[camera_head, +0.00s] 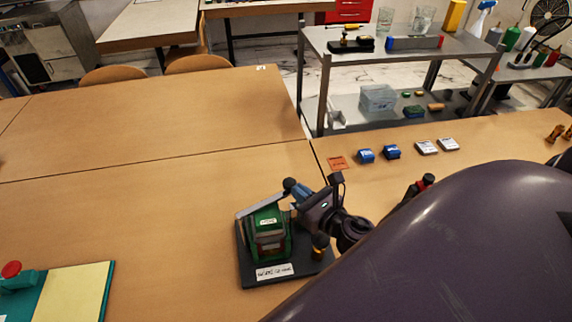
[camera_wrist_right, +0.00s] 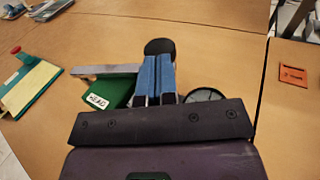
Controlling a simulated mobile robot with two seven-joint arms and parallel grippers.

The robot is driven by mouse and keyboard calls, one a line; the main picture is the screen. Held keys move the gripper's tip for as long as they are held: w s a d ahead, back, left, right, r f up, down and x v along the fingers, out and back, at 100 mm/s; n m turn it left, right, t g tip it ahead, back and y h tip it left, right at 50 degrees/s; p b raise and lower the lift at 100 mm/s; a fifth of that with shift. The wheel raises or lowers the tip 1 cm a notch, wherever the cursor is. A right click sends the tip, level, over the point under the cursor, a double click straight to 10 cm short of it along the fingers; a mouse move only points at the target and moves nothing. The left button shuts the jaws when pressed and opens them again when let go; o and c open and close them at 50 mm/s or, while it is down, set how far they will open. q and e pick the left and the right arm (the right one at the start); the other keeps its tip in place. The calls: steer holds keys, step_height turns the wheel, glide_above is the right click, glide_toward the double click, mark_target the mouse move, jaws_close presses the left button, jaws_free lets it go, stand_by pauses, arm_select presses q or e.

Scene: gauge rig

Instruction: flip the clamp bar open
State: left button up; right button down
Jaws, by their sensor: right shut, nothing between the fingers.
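The rig stands on a dark base plate (camera_head: 250,270) with a white label, on the wooden table. Its green body (camera_head: 266,222) shows left of my right gripper. The grey clamp bar (camera_head: 260,206) lies across the top of the body; it also shows in the right wrist view (camera_wrist_right: 105,70). A round black knob (camera_wrist_right: 159,46) appears at the bar's right end, just beyond my fingertips. My right gripper (camera_head: 298,190) is shut and empty, its blue fingers close to the knob. I cannot tell whether they touch it. My left gripper is not in view.
A teal board (camera_head: 75,292) with a red button lies at the lower left. Small blue boxes (camera_head: 391,152) and an orange card (camera_head: 338,163) lie behind.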

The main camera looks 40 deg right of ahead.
mark_target(290, 178)
steer(key=w+n+y+b, duration=0.1)
steer(key=w+y, duration=0.1)
steer(key=w+d+n+g+y+b, duration=0.1)
steer(key=n+y, duration=0.1)
steer(key=w+n+y+b, duration=0.1)
steer(key=w+y, duration=0.1)
steer(key=shift+w+d+f+n+g+b, duration=0.2)
steer(key=shift+w+f+n+g+b, duration=0.1)
steer(key=shift+w+n, duration=0.1)
arm_select(q)
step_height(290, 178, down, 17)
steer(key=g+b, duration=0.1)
steer(key=b, duration=1.3)
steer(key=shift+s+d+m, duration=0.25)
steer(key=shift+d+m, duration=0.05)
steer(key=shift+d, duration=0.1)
arm_select(e)
steer(key=w+a+n+g+y, duration=0.5)
steer(key=w+n+g+y, duration=0.4)
steer(key=w+n+g, duration=0.1)
steer(key=shift+w+a+r+g+y, duration=0.35)
steer(key=shift+w+g, duration=0.2)
steer(key=shift+g, duration=0.35)
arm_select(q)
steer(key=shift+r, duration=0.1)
arm_select(e)
steer(key=shift+r, duration=0.1)
steer(key=v, duration=1.1)
